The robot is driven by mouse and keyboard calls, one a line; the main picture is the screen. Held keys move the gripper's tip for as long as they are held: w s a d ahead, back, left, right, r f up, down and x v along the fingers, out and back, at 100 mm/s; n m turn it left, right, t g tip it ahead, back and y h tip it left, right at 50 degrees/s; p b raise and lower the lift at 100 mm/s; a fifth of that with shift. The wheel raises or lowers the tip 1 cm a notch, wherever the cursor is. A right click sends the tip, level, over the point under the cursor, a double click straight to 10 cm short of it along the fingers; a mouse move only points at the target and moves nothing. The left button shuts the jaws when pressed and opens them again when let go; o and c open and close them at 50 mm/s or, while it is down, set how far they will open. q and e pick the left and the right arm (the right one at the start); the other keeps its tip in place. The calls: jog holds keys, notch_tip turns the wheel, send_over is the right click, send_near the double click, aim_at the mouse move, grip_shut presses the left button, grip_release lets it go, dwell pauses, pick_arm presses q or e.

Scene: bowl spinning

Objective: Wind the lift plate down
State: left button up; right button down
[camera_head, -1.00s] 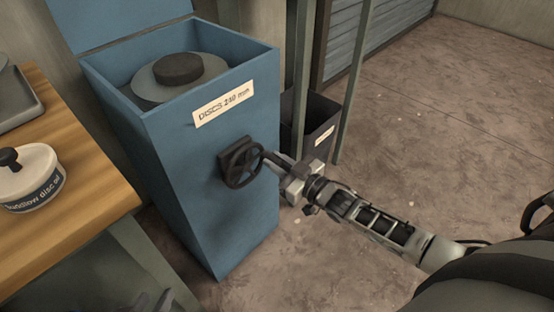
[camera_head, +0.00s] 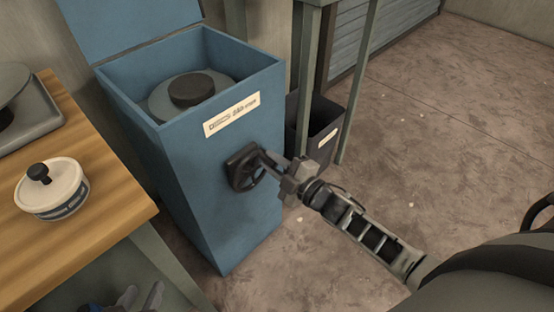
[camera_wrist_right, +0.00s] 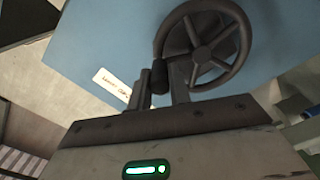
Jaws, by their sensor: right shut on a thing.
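A blue bin (camera_head: 215,225) has a dark handwheel (camera_head: 243,172) on its front, also seen in the right wrist view (camera_wrist_right: 205,50). My right gripper (camera_head: 285,180) is shut on the wheel's crank handle (camera_wrist_right: 160,76), at the wheel's right side. Inside the open bin, a round grey plate (camera_head: 160,104) bears a dark disc (camera_head: 192,89) and sits below the rim. What lies under the plate is hidden. My left gripper (camera_head: 141,298) shows only partly at the bottom edge, fingertips apart and empty, away from the bin.
A dark bin (camera_head: 318,128) and grey posts (camera_head: 357,85) stand behind my right gripper. The floor (camera_head: 450,140) at the right is clear.

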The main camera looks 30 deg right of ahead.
jog(key=shift+s+a+r+n, duration=0.2)
jog(key=shift+a+n, duration=0.25)
jog(key=shift+n, duration=0.55)
jog(key=shift+s+a+r+n, duration=0.1)
jog(key=shift+a+r+n, duration=0.25)
jog(key=shift+n, duration=0.65)
jog(key=shift+a+f, duration=0.1)
jog(key=shift+a, duration=0.05)
jog(key=c, duration=1.3)
grip_release()
jog(key=shift+f, duration=0.1)
